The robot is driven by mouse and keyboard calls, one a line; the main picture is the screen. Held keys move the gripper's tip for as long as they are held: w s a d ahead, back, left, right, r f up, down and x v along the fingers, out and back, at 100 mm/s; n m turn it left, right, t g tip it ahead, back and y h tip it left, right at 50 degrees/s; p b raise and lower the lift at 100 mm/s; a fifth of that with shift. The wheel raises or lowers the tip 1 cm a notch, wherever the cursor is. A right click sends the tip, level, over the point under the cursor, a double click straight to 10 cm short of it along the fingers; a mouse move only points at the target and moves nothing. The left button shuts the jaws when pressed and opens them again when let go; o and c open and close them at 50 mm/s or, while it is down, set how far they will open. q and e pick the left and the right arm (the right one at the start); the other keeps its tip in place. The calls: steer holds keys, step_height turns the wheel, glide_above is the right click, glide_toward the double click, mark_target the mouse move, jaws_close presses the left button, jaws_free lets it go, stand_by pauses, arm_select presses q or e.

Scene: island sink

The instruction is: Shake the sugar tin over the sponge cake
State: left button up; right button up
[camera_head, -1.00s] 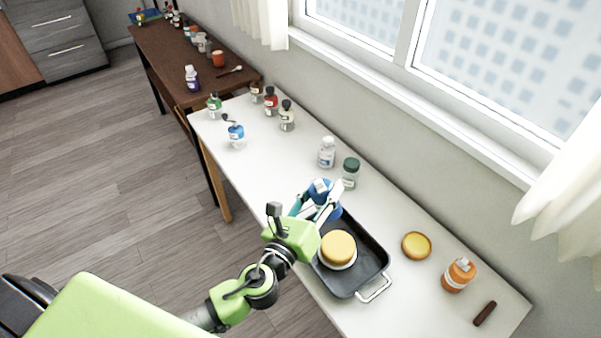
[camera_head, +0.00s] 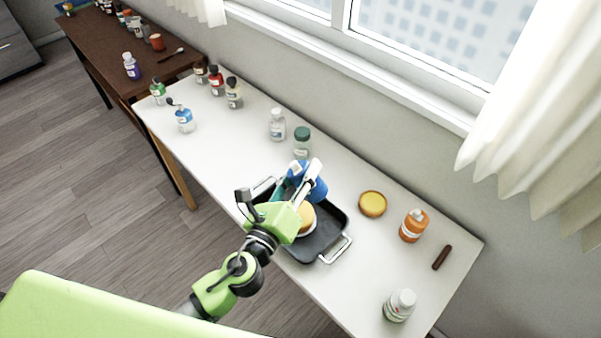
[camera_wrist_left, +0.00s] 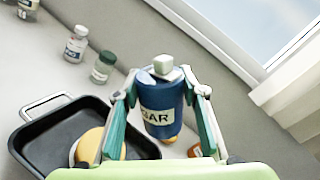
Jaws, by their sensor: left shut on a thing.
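My left gripper (camera_head: 304,172) is shut on the blue sugar tin (camera_head: 318,189). In the left wrist view the tin (camera_wrist_left: 161,108) shows part of its label, "GAR", and a pale cap on top. The sponge cake (camera_head: 308,217), yellow with a pale base, sits in a dark baking tray (camera_head: 322,243). My gripper partly hides the cake in the head view. The tin is by the tray's far side, beyond the cake. In the left wrist view the cake (camera_wrist_left: 88,149) is left of the tin. My right gripper is not in view.
A clear bottle (camera_head: 277,124) and a green-capped jar (camera_head: 302,143) stand behind the tray. A yellow round dish (camera_head: 372,204), an orange bottle (camera_head: 413,226), a dark brown bar (camera_head: 442,257) and a white bottle (camera_head: 399,305) are at right. Several bottles stand at far left.

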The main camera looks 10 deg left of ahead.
arm_select(q)
steer(key=f+n+b, duration=0.2)
steer(key=n+b, duration=0.1)
steer(key=f+n+b, duration=0.6)
steer(key=n+b, duration=0.1)
steer(key=shift+d, duration=0.3)
steer(key=shift+f+n, duration=0.35)
steer(key=shift+n, duration=0.05)
steer(key=n, duration=0.4)
steer(key=shift+f+b, duration=0.2)
steer(key=shift+b, duration=0.2)
step_height(320, 180, up, 4)
steer(key=m+p, duration=0.5)
steer(key=m, duration=0.1)
steer(key=shift+r+m+p, duration=0.2)
steer(key=shift+m+p, duration=0.35)
steer(key=shift+m, duration=0.55)
steer(key=shift+f, duration=0.1)
